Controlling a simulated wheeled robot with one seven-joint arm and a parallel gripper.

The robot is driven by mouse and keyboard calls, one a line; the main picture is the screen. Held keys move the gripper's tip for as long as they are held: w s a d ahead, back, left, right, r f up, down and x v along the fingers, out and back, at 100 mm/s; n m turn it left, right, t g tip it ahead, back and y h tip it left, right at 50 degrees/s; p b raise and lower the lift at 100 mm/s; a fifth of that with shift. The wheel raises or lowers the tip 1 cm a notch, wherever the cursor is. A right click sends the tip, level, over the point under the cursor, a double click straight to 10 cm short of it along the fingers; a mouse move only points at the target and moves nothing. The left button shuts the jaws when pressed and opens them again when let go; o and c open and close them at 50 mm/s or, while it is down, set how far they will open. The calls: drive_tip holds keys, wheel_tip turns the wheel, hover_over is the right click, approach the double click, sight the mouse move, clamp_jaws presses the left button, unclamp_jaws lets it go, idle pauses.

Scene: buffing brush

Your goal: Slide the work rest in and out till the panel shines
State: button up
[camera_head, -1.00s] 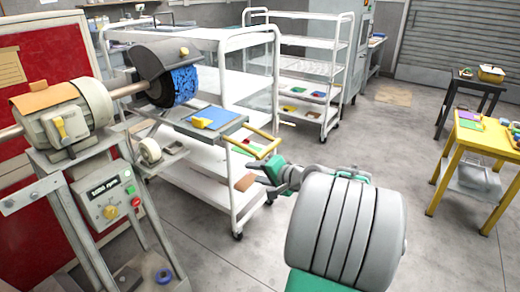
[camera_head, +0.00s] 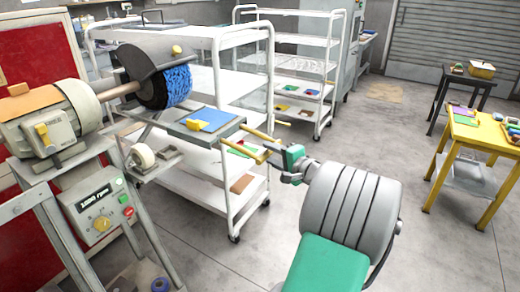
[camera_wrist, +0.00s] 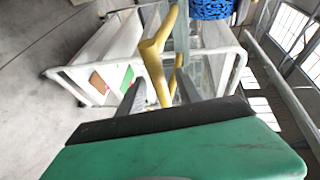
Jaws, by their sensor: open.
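The work rest (camera_head: 222,134) is a grey plate on slanted supports below the blue buffing brush (camera_head: 178,87). A blue panel (camera_head: 213,116) lies on it with a yellow clamp (camera_head: 191,125) at its left. A yellow handle (camera_head: 248,151) sticks out from the rest toward my arm. My gripper (camera_head: 274,155) is at the handle's outer end. In the wrist view my gripper (camera_wrist: 158,84) is open, with the yellow handle (camera_wrist: 151,62) showing between its two dark fingers. Contact cannot be told. The blue brush also shows at the top of the wrist view (camera_wrist: 208,8).
A motor (camera_head: 45,117) drives the brush shaft, above a control box (camera_head: 97,208) with a dial and buttons. A white trolley (camera_head: 265,186) stands behind the rest. A yellow table (camera_head: 441,165) is at the right. The floor between is clear.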

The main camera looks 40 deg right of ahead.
drive_tip(key=w, duration=0.1)
drive_tip(key=w+d, duration=0.1)
drive_tip(key=w, duration=0.1)
drive_tip(key=w+f, duration=0.1)
drive_tip(key=w, duration=0.1)
drive_tip(key=shift+d, duration=0.15)
drive_tip(key=shift+f, duration=0.1)
clamp_jaws()
idle(1.0)
